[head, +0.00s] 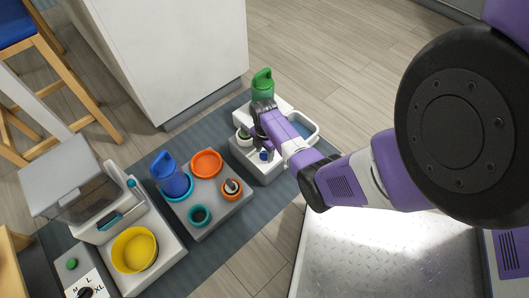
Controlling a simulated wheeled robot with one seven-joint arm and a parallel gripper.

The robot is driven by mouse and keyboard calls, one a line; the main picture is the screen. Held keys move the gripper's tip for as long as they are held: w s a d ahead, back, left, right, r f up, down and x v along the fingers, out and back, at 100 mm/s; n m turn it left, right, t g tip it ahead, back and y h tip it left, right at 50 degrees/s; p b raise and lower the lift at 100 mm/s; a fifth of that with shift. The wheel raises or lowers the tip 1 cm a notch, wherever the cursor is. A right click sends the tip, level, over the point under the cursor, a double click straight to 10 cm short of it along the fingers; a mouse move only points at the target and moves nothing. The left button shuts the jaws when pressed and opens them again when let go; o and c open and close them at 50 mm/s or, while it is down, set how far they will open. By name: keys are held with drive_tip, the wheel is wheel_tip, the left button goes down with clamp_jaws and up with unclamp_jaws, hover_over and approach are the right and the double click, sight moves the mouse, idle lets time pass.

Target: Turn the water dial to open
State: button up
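A white water station (270,171) stands on the grey mat, with a green bottle (262,85) at its back and a blue-lined basin (303,128) on its right. A small blue knob (264,155) shows at its front left. A small round part with a green ring (243,135) sits at its left edge. I cannot tell which of these is the water dial. My gripper (257,121) is over the station, between the bottle and the knob. Its fingers are dark and small here, and my purple arm hides part of the station. Contact with any part is unclear.
Left of the station, a grey tray (226,207) holds a blue jug (169,178) and orange and teal rings. Further left is a feeder with a yellow bowl (135,250) and a size dial (86,292). A white cabinet (170,50) stands behind; a stool (65,75) is far left.

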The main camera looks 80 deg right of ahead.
clamp_jaws()
drive_tip(key=shift+p, duration=0.3)
drive_tip(key=m+p, duration=0.1)
drive_tip(key=m, duration=0.2)
drive_tip(key=shift+r+p, duration=0.15)
drive_tip(key=shift+p, duration=0.25)
drive_tip(key=m+p, duration=0.2)
drive_tip(key=m, duration=0.3)
drive_tip(key=shift+m, duration=0.3)
drive_tip(key=m, duration=0.5)
drive_tip(key=shift+p, duration=0.4)
drive_tip(key=shift+f+m, duration=0.2)
drive_tip(key=shift+m, duration=1.9)
